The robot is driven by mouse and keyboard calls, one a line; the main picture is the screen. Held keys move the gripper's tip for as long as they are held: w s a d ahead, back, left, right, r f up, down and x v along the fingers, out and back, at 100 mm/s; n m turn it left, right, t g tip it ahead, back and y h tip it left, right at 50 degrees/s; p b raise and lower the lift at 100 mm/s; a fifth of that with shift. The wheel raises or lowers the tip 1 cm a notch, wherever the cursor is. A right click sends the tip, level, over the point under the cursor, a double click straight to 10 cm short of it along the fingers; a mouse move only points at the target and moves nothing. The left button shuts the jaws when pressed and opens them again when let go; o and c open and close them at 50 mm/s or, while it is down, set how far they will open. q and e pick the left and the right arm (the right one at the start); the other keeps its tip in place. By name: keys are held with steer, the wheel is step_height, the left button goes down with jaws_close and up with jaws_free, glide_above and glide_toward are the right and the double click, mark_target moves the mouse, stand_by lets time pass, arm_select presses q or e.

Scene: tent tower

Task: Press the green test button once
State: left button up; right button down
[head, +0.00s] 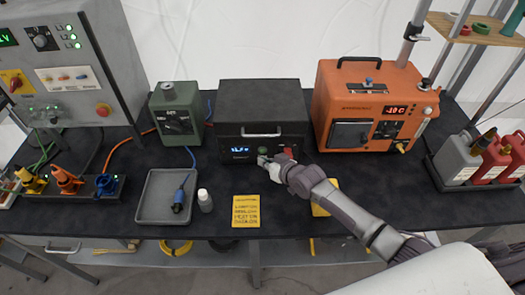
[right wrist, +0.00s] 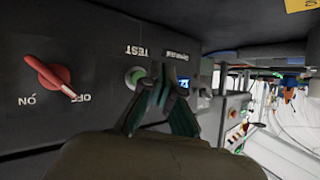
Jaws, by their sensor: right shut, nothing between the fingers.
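The black test unit (head: 262,118) stands at the middle of the table, with a lit blue display (head: 239,150) on its front. My right gripper (head: 264,160) is shut and empty in front of the panel. In the right wrist view its fingertips (right wrist: 152,82) are right beside the button and partly cover it; I cannot tell whether they touch. My left gripper is not in view.
A red ON/OFF switch (right wrist: 52,74) is on the same panel. A green box (head: 177,112) stands left and an orange machine (head: 350,85) right. A grey tray (head: 154,207), a white bottle (head: 205,200) and a yellow card (head: 246,211) lie in front.

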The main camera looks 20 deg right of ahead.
steer(key=s+p, duration=0.1)
steer(key=s, duration=0.1)
steer(key=s+a+p, duration=0.1)
steer(key=shift+s+r+p, duration=0.25)
steer(key=shift+s+p, duration=0.05)
steer(key=shift+p, duration=0.05)
steer(key=shift+s+a+f, duration=0.1)
steer(key=shift+s, duration=0.3)
